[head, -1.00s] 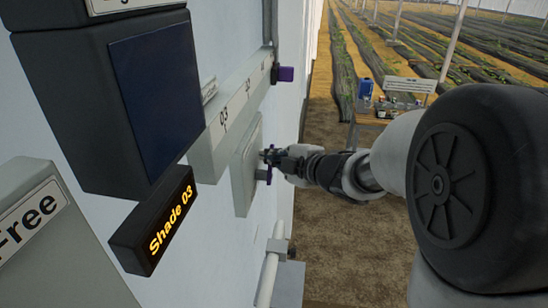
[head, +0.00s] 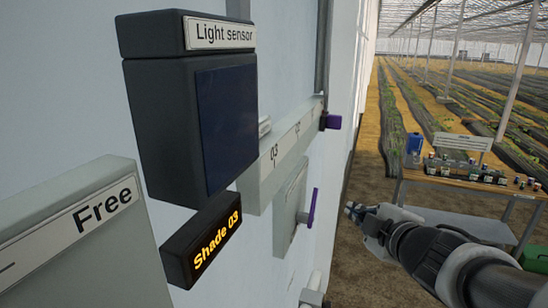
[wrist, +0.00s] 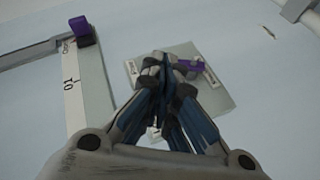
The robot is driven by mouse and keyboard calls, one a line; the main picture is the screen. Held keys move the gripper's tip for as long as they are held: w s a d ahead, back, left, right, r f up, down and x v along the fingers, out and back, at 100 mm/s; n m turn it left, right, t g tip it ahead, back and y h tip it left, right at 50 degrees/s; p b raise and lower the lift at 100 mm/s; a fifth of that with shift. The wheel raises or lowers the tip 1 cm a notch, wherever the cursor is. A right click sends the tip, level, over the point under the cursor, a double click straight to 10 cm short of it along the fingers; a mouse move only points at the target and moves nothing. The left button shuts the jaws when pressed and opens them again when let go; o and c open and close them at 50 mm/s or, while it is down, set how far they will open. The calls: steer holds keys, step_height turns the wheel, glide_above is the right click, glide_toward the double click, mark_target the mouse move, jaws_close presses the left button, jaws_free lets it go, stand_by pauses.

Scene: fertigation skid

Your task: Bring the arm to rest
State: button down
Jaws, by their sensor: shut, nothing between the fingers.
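My gripper (head: 356,211) is shut and empty in the head view, held in the air to the right of the wall panel. A gap separates it from the purple handle (head: 312,208) on a pale plate (head: 287,212). In the wrist view my gripper (wrist: 168,62) shows its fingers together, overlapping the pale plate (wrist: 222,100) in the picture. The purple handle (wrist: 188,66) shows just beyond the fingertips there. My arm reaches in from the lower right of the head view.
A light sensor box (head: 190,120), a "Shade 03" display (head: 203,240) and a "Free" box (head: 75,235) project from the wall at left. A second purple handle (head: 331,121) sits on a numbered rail (head: 262,185). A table (head: 410,181) with bottles stands behind my arm.

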steer(key=s+d+f+m+g+h+b, duration=0.2)
steer(key=s+f+m+g+h+b, duration=0.3)
steer(key=s+f+m+b, duration=0.8)
steer(key=s+a+f+g+y, duration=0.1)
steer(key=s+a+f+g, duration=0.1)
steer(key=s+a+f, duration=0.2)
steer(key=s+a+f+m+g+y+b, duration=0.1)
steer(key=s+a+f, duration=0.3)
steer(key=s+f, duration=0.5)
steer(key=shift+s+f+g+y, duration=0.15)
steer(key=shift+s+g+y, duration=0.55)
steer(key=shift+g+y, duration=0.1)
steer(key=shift+a, duration=0.15)
